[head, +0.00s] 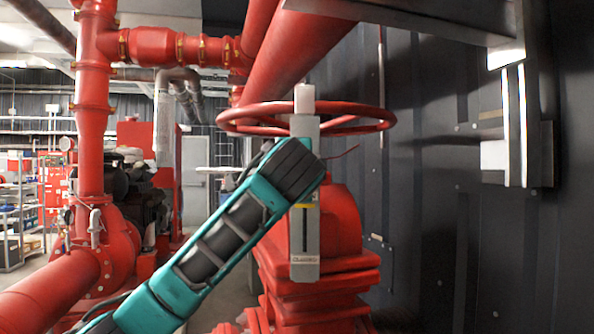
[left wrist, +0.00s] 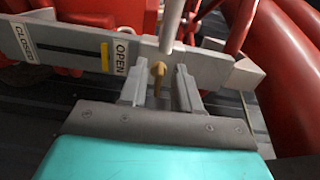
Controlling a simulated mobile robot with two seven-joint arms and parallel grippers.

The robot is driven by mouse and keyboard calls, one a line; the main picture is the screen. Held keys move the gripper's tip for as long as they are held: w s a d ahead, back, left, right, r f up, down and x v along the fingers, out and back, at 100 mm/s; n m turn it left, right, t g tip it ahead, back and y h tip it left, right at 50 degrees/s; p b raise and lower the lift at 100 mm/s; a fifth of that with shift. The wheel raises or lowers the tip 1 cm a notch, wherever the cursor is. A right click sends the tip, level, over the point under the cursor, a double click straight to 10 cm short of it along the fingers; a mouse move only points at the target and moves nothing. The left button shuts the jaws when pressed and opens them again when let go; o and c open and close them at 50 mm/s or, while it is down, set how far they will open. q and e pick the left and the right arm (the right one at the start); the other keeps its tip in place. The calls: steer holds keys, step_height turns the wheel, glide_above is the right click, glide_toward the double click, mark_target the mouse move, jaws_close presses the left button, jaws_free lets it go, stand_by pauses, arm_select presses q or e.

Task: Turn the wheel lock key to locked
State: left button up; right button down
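A small brass key (left wrist: 158,70) sticks out of a grey indicator plate (left wrist: 70,45) with OPEN and CLOSED labels, beside the OPEN label. My left gripper (left wrist: 160,84) is open, with one finger on each side of the key and visible gaps between. Whether the key's tip touches anything between the fingers is unclear. In the head view, the grey plate (head: 305,240) stands upright in front of a red handwheel (head: 378,118). My teal left arm crosses its upper part and hides the key and fingers there. My right gripper is in neither view.
A red valve body (head: 340,225) and thick red pipes (head: 92,110) surround the plate. A dark corrugated wall (head: 430,230) stands close on the right. Open floor and shelves (head: 15,215) lie far left.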

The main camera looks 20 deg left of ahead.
arm_select(q)
steer(key=b+v, duration=0.2)
steer(key=v, duration=1.1)
steer(key=shift+w, duration=0.1)
steer(key=w+d+f+g+h, duration=0.15)
steer(key=w+f, duration=0.25)
steer(key=f, duration=0.5)
steer(key=w+d+f+g+h, duration=0.1)
steer(key=w+f+h, duration=0.2)
steer(key=f, duration=0.7)
step_height(320, 180, down, 17)
steer(key=n+g+h, duration=0.2)
steer(key=n, duration=0.1)
steer(key=s+a+f+n+g, duration=0.1)
steer(key=s+f+n, duration=0.3)
steer(key=s+f, duration=0.9)
steer(key=s+a+f+n+g, duration=0.1)
steer(key=s+a+f+n, duration=0.2)
steer(key=s+f, duration=1)
step_height(320, 180, down, 3)
steer(key=shift+a+f+n, duration=0.2)
steer(key=shift+a+n, duration=0.1)
steer(key=shift+n, duration=0.7)
